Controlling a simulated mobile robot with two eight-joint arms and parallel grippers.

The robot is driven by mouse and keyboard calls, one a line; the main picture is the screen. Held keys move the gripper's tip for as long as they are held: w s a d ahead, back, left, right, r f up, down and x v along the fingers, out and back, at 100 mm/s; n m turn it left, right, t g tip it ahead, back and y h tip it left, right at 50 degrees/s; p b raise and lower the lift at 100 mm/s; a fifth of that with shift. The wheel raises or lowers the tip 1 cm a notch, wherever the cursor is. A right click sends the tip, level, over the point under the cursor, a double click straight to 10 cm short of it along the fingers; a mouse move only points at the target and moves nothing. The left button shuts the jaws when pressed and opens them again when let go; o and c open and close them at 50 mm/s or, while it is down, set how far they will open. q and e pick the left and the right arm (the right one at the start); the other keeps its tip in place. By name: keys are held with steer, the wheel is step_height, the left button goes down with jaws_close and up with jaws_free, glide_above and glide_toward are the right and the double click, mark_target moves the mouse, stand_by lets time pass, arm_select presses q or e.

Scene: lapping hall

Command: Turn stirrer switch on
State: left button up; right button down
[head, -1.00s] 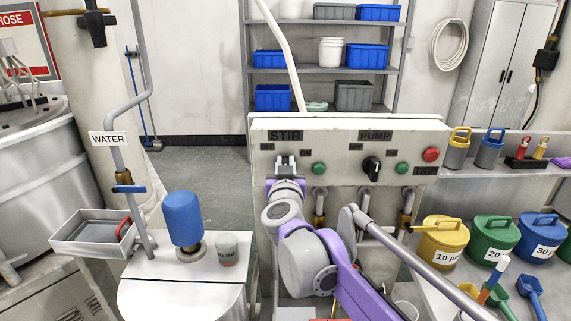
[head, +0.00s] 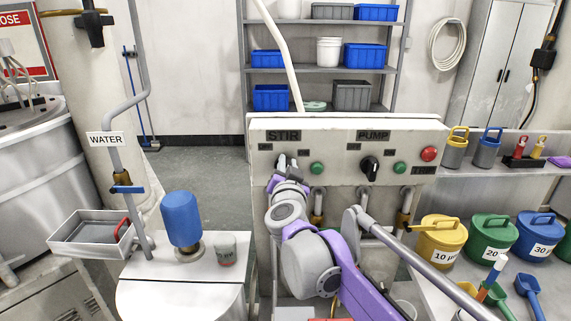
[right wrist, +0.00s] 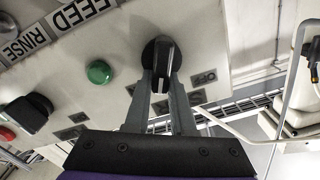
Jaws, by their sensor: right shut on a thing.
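The stirrer switch is a black rotary knob under the STIR label (head: 283,135) on the pale control panel (head: 335,150). In the head view my right gripper (head: 283,162) is at this knob and mostly hides it. In the right wrist view the black knob (right wrist: 159,57) sits between the fingertips of my right gripper (right wrist: 161,82). The fingers are shut on its raised grip, which lies roughly in line with them. A green button (head: 317,168) is just right of the knob. My left gripper is not in view.
The PUMP knob (head: 369,166) and a red button (head: 428,154) are further right on the panel. Pipes run below it. A blue motor (head: 181,218) stands on the white lid at left. Yellow (head: 440,238), green and blue containers stand at right.

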steer(key=m, duration=0.3)
steer(key=shift+d+f+m, duration=0.15)
steer(key=shift+d+m, duration=0.15)
steer(key=shift+d+f+m+p, duration=0.1)
steer(key=shift+f+m+p, duration=0.1)
steer(key=shift+m, duration=0.6)
steer(key=shift+d+f+m+p, duration=0.1)
steer(key=shift+m+p, duration=0.05)
steer(key=shift+m, duration=0.65)
steer(key=c, duration=0.8)
jaws_free()
steer(key=shift+o, duration=0.2)
steer(key=shift+s, duration=0.15)
steer(key=s+b, duration=0.1)
steer(key=s, duration=0.9)
steer(key=shift+s, duration=0.3)
